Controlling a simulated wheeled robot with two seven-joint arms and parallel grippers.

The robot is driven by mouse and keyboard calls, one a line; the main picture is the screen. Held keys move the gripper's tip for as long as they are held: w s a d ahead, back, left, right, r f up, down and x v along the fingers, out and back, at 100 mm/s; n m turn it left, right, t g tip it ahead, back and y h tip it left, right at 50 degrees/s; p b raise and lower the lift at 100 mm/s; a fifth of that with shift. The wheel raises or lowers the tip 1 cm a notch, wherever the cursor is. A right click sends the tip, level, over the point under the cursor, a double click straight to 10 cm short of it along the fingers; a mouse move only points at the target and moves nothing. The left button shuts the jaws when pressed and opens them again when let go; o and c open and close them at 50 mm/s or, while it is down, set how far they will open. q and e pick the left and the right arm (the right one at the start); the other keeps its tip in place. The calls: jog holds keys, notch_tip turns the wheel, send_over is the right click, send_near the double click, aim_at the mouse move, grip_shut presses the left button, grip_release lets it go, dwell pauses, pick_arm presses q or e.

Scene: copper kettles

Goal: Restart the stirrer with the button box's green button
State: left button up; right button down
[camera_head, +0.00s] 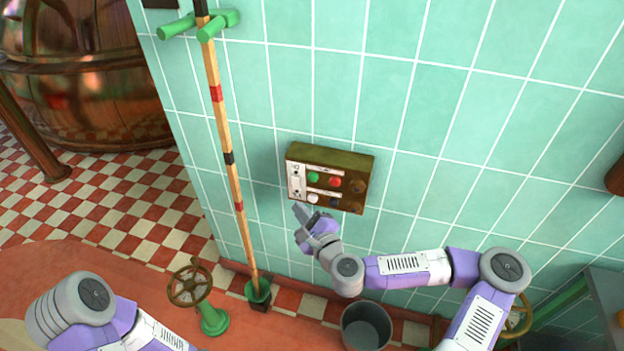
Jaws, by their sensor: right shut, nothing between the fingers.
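The button box (330,177) is a brown-olive box fixed to the green tiled wall. Its front has a green button (313,177) at the upper left, a red button (335,182) beside it, a dark knob further right and a white button (313,198) below the green one. A pale plate with a switch is at its left edge. My right gripper (301,212) is shut and empty, just below the box's lower left corner, its tip below and left of the green button. I cannot tell whether it touches the box. My left arm shows at the lower left; its gripper is out of view.
A wooden pole (226,145) with coloured bands leans on the wall left of the box, its foot in a green holder (258,293). A handwheel valve (190,285) and a grey bucket (366,326) stand below. A copper kettle (85,85) is at the upper left.

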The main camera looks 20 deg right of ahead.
aim_at(313, 186)
jog(key=w+d, duration=0.4)
jog(key=w, duration=0.2)
jog(key=shift+w+d, duration=0.15)
jog(key=shift+w+d, duration=0.1)
jog(key=shift+w, duration=0.05)
dwell(1.9)
jog(key=shift+w+d, duration=0.15)
jog(key=shift+w, duration=0.05)
jog(key=shift+w+d, duration=0.3)
jog(key=shift+w, duration=0.1)
dwell(0.8)
dwell(0.3)
jog(key=shift+s+a, duration=0.5)
jog(key=shift+s, duration=0.25)
jog(key=shift+s+a+p, duration=0.2)
jog(key=shift+s+a, duration=0.5)
jog(key=shift+s, duration=0.35)
jog(key=shift+s+a+p, duration=0.15)
jog(key=shift+s+a, duration=0.55)
jog(key=shift+s, duration=0.35)
